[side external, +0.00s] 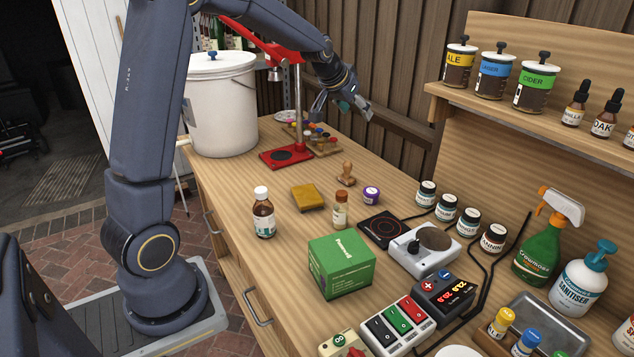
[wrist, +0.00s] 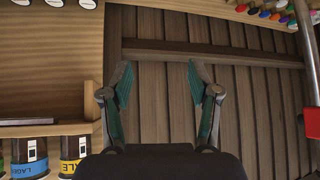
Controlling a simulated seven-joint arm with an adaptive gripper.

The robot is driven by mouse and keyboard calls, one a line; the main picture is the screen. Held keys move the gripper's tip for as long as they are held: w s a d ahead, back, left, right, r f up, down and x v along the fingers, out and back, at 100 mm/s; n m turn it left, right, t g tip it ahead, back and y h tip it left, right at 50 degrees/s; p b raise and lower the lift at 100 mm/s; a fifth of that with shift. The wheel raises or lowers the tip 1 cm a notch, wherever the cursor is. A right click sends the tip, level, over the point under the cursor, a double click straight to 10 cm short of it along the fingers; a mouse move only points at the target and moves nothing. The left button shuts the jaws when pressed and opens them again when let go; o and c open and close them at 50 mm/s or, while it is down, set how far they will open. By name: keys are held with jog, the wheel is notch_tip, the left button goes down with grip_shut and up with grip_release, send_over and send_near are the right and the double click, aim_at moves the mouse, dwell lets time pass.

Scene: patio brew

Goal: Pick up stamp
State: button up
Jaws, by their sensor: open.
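The stamp (side external: 346,174) stands upright on the wooden worktop, with a rounded wooden handle and a wider base. It is right of the red press stand and left of a small purple-labelled jar. My gripper (side external: 357,110) is raised above the back of the worktop, beyond the stamp and well apart from it. In the wrist view my gripper (wrist: 160,72) has its two fingers spread with nothing between them, facing the dark plank wall. I do not make out the stamp in the wrist view.
A white bucket (side external: 222,105) stands at the back left.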

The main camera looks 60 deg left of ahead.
jog(key=n+g, duration=0.1)
jog(key=g, duration=0.1)
send_near(346, 164)
jog(key=x, duration=0.6)
jog(key=shift+w+d, duration=0.15)
jog(key=shift+w, duration=0.15)
jog(key=x, duration=0.5)
jog(key=shift+a+f, duration=0.3)
jog(key=shift+f, duration=0.05)
grip_shut()
